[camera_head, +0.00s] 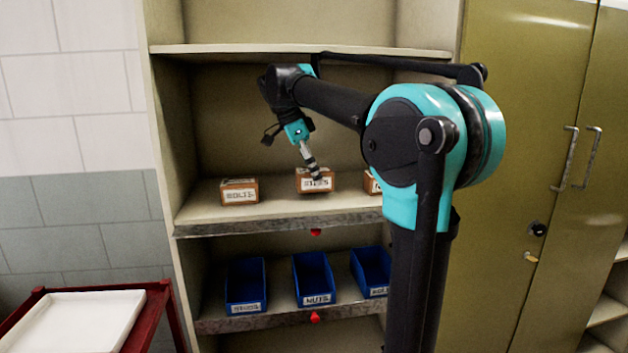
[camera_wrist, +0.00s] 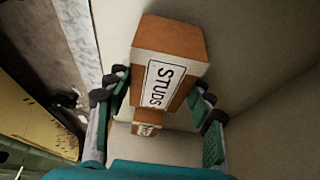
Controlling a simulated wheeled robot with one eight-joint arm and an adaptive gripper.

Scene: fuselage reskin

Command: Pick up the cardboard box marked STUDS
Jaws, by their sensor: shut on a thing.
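The cardboard box marked STUDS (camera_wrist: 172,62) is brown with a white label and sits between the two fingers of my gripper (camera_wrist: 157,98) in the wrist view. My gripper is shut on this box, with one finger at each side. In the head view the STUDS box (camera_head: 325,183) is at the middle of the upper shelf, and my gripper (camera_head: 314,172) reaches down in front of it, hiding part of its label. Whether the box is clear of the shelf board cannot be told.
The BOLTS box (camera_head: 239,196) stands on the shelf (camera_head: 280,213) to the left. Another box (camera_head: 372,186) is to the right, partly hidden by my arm. Blue bins (camera_head: 313,275) stand on the shelf below. A white tray (camera_head: 75,322) lies on a red cart at lower left.

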